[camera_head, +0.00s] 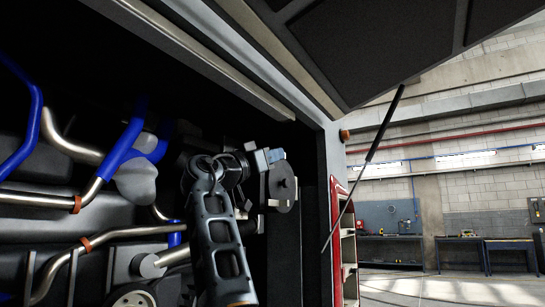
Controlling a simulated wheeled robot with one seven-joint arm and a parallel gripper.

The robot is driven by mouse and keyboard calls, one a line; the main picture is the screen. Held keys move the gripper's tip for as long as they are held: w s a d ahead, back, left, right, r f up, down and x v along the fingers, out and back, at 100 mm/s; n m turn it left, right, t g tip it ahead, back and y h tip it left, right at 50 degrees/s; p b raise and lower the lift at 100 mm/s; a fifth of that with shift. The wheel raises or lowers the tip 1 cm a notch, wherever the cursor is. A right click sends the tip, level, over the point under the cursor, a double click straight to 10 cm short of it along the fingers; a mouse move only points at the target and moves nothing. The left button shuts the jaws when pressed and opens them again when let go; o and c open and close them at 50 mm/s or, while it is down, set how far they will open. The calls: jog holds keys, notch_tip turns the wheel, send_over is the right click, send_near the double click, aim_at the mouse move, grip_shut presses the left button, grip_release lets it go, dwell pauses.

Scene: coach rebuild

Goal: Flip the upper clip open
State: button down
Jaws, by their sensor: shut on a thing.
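My arm reaches up into the dark engine bay from the bottom of the head view. My gripper (268,157) is small in this view, at the upper edge of a dark round-faced housing (283,188). Its jaws are shut on a small part there, which appears to be the upper clip. The clip itself is mostly hidden by the jaws, and its angle cannot be made out. A small pale fitting (272,203) shows lower down on the left side of the housing.
Blue hoses (125,148) and metal pipes (120,232) with orange clamps fill the bay to the left. The bay's right frame post (325,180) stands close beside the housing. A raised hatch (365,45) on a thin strut (375,145) hangs above right. Workbenches (485,243) stand far off.

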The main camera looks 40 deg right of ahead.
jog(key=c, duration=1.2)
grip_release()
jog(key=shift+o, duration=0.2)
jog(key=b+v, duration=0.1)
jog(key=v, duration=0.6)
jog(key=shift+a+f+b, duration=0.15)
jog(key=shift+a+b, duration=0.25)
jog(key=shift+a, duration=0.1)
